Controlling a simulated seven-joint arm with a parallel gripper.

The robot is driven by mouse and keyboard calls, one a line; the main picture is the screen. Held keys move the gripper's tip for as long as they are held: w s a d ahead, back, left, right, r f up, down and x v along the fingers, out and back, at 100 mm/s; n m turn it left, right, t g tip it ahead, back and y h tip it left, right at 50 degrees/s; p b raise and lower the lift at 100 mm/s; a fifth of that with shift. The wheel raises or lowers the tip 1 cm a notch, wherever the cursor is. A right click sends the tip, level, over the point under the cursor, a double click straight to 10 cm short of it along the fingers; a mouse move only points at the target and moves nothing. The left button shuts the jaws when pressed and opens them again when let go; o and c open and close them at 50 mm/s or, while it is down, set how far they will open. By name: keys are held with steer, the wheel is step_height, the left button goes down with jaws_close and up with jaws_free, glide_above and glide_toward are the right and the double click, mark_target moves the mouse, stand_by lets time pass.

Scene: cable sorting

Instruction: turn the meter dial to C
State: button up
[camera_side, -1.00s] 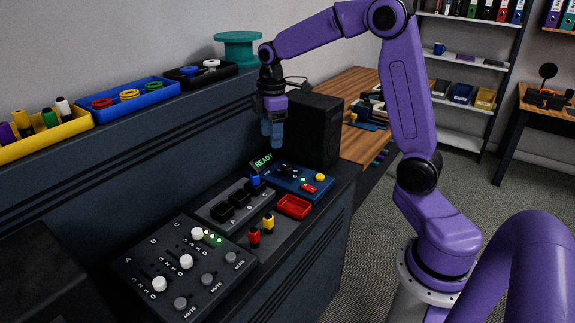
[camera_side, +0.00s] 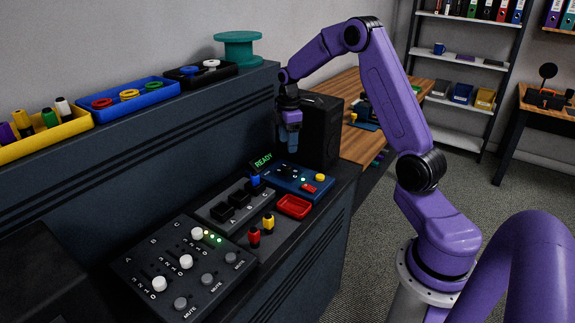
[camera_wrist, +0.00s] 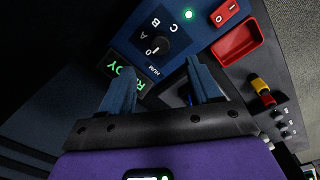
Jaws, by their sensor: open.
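The meter (camera_side: 316,197) is a blue box at the right end of the console, with a black dial (camera_side: 290,171) on its top. In the wrist view the dial (camera_wrist: 156,45) has letters around one side, with C (camera_wrist: 171,19) farthest round. Its white mark appears to point left, away from C, near the 0; the exact setting is hard to read. My gripper (camera_side: 292,147) hangs above the meter, pointing down, apart from the dial. In the wrist view its blue fingers are spread and empty, with the dial just beyond the tips of my gripper (camera_wrist: 160,70).
A lit READY display (camera_side: 262,161) stands beside the meter. A red rocker switch (camera_side: 309,188), yellow button (camera_side: 320,178) and red tray (camera_side: 293,207) are close by. A black box (camera_side: 322,130) stands right behind my gripper. Red and yellow plugs (camera_side: 254,236) stand in front.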

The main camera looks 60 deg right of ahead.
mark_target(287, 166)
step_height(287, 166, down, 10)
steer(key=shift+w+d+r, duration=0.1)
steer(key=shift+w+r, duration=0.05)
steer(key=shift+r, duration=0.1)
steer(key=c, duration=1)
